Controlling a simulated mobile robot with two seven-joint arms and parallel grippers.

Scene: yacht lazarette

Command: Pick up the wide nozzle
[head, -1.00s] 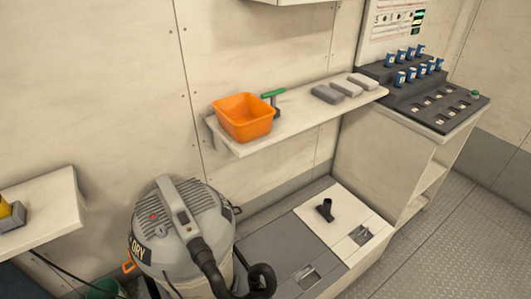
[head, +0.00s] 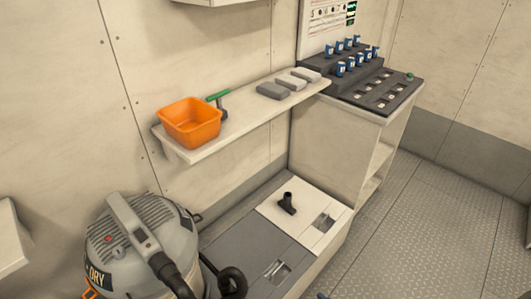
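A small black nozzle (head: 287,203) stands on the white panel of the low bench, near the wall. It looks like a vacuum nozzle, but I cannot tell its width well from here. A grey wet-and-dry vacuum (head: 142,246) with a black hose (head: 172,274) stands at the lower left. Neither of my grippers shows in the head view.
A wall shelf (head: 240,115) above the bench holds an orange bin (head: 190,122), a green-handled tool (head: 219,99) and grey blocks (head: 289,84). A cabinet (head: 335,135) carries a black stepped rack (head: 375,88) with blue-topped items. The metal floor (head: 420,220) at right is clear.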

